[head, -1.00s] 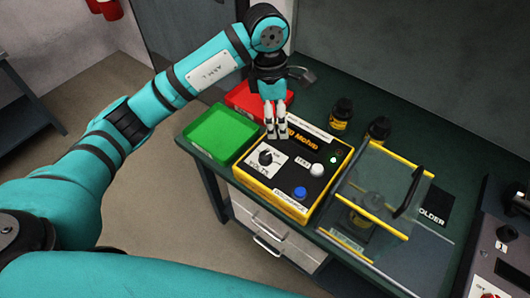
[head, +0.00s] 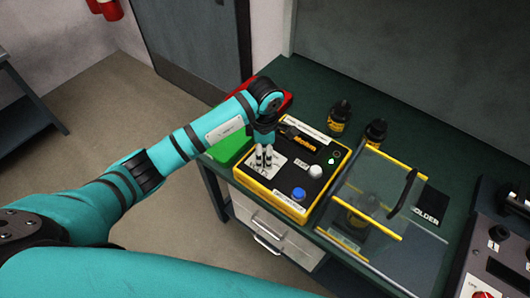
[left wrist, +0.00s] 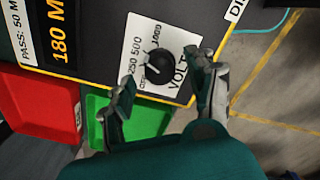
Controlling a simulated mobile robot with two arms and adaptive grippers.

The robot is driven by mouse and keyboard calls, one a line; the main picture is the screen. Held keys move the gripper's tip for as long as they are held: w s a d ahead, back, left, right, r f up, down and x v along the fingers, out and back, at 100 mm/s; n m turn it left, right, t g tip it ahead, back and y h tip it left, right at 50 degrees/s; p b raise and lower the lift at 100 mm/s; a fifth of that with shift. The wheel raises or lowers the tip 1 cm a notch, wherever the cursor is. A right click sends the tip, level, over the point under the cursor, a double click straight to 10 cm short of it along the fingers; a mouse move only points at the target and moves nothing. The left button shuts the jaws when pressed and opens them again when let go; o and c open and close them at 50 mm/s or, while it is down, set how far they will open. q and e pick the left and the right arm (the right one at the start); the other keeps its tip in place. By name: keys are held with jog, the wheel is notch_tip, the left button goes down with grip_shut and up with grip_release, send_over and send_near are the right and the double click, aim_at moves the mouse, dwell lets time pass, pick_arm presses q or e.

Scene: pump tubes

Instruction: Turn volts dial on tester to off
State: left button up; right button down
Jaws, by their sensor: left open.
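The tester (head: 322,187) is a black-topped box with a yellow rim on the green bench. Its volts dial (left wrist: 157,66) is a black knob on a white label (left wrist: 152,50) with 250, 500, 1000 and a partly hidden "OFF" marking. In the left wrist view a white line on the knob points toward the lower left, near OFF and 250. My left gripper (head: 264,166) is over the tester and hides the dial in the head view. In the left wrist view my left gripper (left wrist: 165,98) is open, its fingers on either side of the dial and apart from it. My right gripper is not in view.
A green tray (left wrist: 125,118) and a red tray (left wrist: 38,105) lie beside the tester. A white knob (head: 315,171) and blue button (head: 299,194) are on its top. A clear guard box (head: 372,200) stands to the right; two dark bottles (head: 339,116) (head: 376,132) are behind.

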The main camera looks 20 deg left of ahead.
pick_arm(q)
jog(key=shift+f, duration=1.1)
jog(key=c, duration=1.1)
jog(key=shift+c, duration=0.2)
